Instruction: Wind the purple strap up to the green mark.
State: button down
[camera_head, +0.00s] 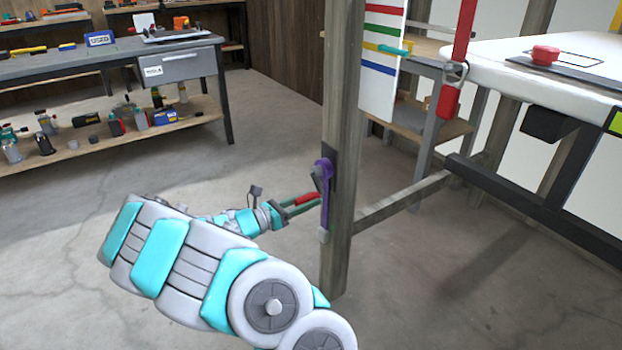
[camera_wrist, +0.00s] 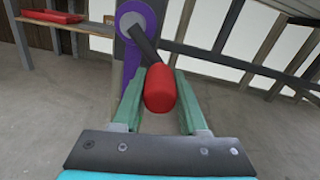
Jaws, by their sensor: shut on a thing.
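A purple drum and strap (camera_head: 323,172) are on a wooden post (camera_head: 340,110). The strap hangs down to a small grey end piece (camera_head: 323,236). In the wrist view the purple drum (camera_wrist: 131,24) carries a dark crank arm (camera_wrist: 143,42) with a red handle (camera_wrist: 160,88). My gripper (camera_head: 312,200) is shut on this red handle, which also shows in the head view (camera_head: 305,199). Green fingers flank the handle. A white board (camera_head: 379,90) behind the post bears red, green, yellow and blue lines. The green mark (camera_head: 384,28) is second from the top. A teal pointer (camera_head: 395,50) sits near the yellow line.
A red strap (camera_head: 465,30) with a metal buckle and red block hangs at the right. A workbench (camera_head: 100,65) and shelves stand at the left. The floor around the post is clear.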

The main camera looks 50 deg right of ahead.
jog(key=shift+s+r, duration=0.1)
jog(key=shift+s, duration=0.4)
jog(key=r+p, duration=0.1)
jog(key=r, duration=0.1)
jog(key=s+r+p, duration=0.1)
jog(key=r, duration=0.1)
jog(key=shift+a+r+p, duration=0.2)
jog(key=shift+p, duration=0.2)
jog(key=shift+r, duration=0.1)
jog(key=shift+w+r, duration=0.25)
jog(key=shift+r, duration=0.35)
jog(key=shift+w+r, duration=0.25)
jog(key=shift+r, duration=0.35)
jog(key=shift+w+r, duration=0.25)
jog(key=shift+r, duration=0.35)
jog(key=shift+w+d+r, duration=0.15)
jog(key=shift+w+r, duration=0.5)
jog(key=shift+w, duration=0.2)
jog(key=shift+w+d+r, duration=0.15)
jog(key=shift+w+r, duration=0.5)
jog(key=shift+w, duration=0.2)
